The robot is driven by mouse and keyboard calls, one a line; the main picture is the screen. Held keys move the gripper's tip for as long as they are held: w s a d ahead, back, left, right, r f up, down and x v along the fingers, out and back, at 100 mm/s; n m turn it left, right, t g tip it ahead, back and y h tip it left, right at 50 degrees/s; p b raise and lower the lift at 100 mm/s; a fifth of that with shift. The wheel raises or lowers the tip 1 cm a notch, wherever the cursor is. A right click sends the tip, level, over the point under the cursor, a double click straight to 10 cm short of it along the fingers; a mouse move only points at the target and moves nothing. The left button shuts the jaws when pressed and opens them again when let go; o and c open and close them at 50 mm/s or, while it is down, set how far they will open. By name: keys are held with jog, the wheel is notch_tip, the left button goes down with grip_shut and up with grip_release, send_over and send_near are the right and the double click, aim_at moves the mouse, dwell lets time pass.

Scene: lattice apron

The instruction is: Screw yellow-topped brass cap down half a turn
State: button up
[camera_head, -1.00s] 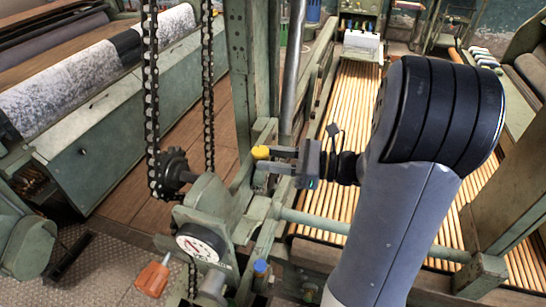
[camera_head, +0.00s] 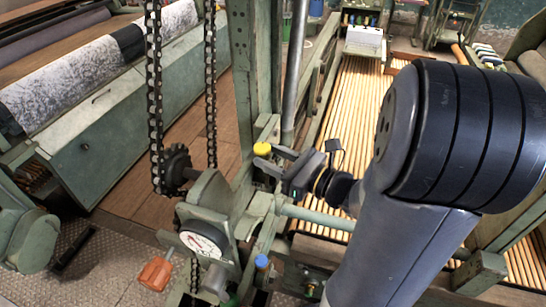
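The yellow-topped cap (camera_head: 262,149) stands on the green machine frame, left of centre. Its brass part below the yellow top is largely hidden. My gripper (camera_head: 265,157) reaches it from the right, with its two fingers spread apart. One fingertip is at the cap's right side and the other is just below and in front of it. From this angle I cannot tell whether the fingers touch the cap or only stand around it.
Chains and a sprocket (camera_head: 177,163) stand close left of the cap. A green upright post (camera_head: 241,70) rises just behind. Wooden slats (camera_head: 345,125) lie to the right.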

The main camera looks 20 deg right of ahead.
jog(key=o, duration=0.3)
jog(key=shift+o, duration=0.2)
jog(key=shift+s, duration=0.1)
jog(key=b+v, duration=0.1)
jog(key=v, duration=0.9)
jog(key=shift+s+d, duration=0.25)
jog(key=shift+d, duration=0.05)
